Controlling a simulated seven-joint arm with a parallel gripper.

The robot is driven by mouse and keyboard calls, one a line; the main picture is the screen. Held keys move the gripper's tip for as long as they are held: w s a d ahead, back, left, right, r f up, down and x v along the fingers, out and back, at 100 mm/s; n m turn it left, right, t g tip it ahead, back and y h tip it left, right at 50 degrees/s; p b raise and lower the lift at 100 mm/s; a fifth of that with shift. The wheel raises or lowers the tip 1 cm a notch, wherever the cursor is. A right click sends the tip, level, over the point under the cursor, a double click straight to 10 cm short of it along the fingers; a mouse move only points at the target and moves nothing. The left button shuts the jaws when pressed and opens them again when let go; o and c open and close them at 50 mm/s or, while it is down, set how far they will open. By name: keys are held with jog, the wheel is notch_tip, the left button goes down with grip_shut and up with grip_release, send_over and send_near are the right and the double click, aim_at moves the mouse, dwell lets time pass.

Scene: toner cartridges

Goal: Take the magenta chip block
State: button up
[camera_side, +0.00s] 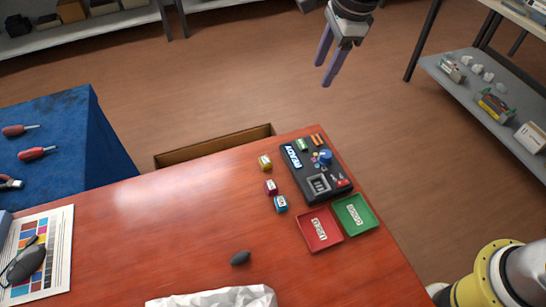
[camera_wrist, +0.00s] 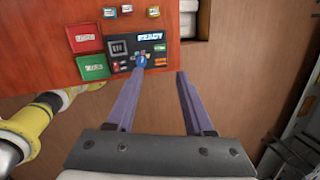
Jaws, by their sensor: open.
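The magenta chip block (camera_side: 271,187) is a small cube with a pale label, sitting on the red-brown table. It stands between a yellow block (camera_side: 265,162) and a cyan block (camera_side: 280,204), left of a black device. In the wrist view the magenta block (camera_wrist: 127,8) shows small at the top edge, between the cyan block (camera_wrist: 109,12) and the yellow block (camera_wrist: 152,11). My gripper (camera_side: 322,75) is open and empty, up in the air beyond the table's far edge, well away from the blocks. Its two purple fingers (camera_wrist: 160,72) are spread in the wrist view.
The black device (camera_side: 296,172) marked READY lies right of the blocks, with a blue knob on top. A red tray (camera_side: 312,243) and green tray (camera_side: 367,224) sit in front of it. A dark lump (camera_side: 240,258) and white crumpled sheet lie nearer. Table left of the blocks is clear.

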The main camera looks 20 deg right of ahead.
jog(key=a+f+g, duration=0.1)
jog(key=a+f, duration=0.6)
jog(key=f, duration=0.1)
jog(key=n+g+h, duration=0.1)
jog(key=n+g, duration=0.1)
send_near(271, 185)
jog(key=f, duration=0.8)
jog(key=shift+s+a+f, duration=0.1)
jog(key=shift+s+f, duration=0.1)
jog(key=shift+f, duration=0.1)
grip_shut()
